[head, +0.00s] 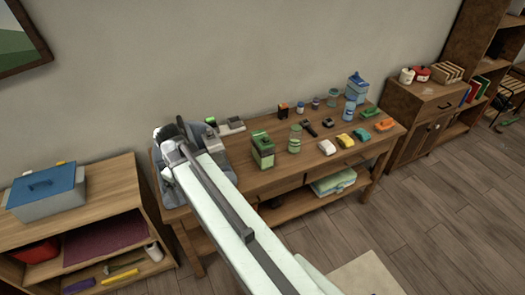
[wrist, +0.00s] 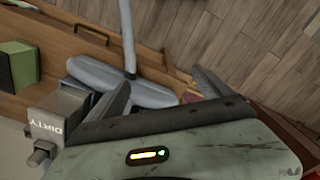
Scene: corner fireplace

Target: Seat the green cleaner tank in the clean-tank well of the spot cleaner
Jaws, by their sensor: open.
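The green cleaner tank (head: 263,152) stands upright on the table, right of my arm in the head view. A green block at the left edge of the wrist view (wrist: 17,68) looks like the same tank. The spot cleaner (head: 222,160) is a blue-grey body at the table's left end, partly covered by my arm. In the wrist view, its grey box marked DIRTY (wrist: 58,118) and blue-grey parts (wrist: 95,72) show. The clean-tank well cannot be made out. My gripper (wrist: 160,82) is open and empty over the spot cleaner, apart from the green tank.
Jars, bottles and several coloured blocks stand on the table (head: 285,178) right of the tank. A low shelf with a blue-lidded box (head: 45,190) is at left. A cabinet (head: 425,115) is at right. Open floor (head: 450,220) lies at lower right.

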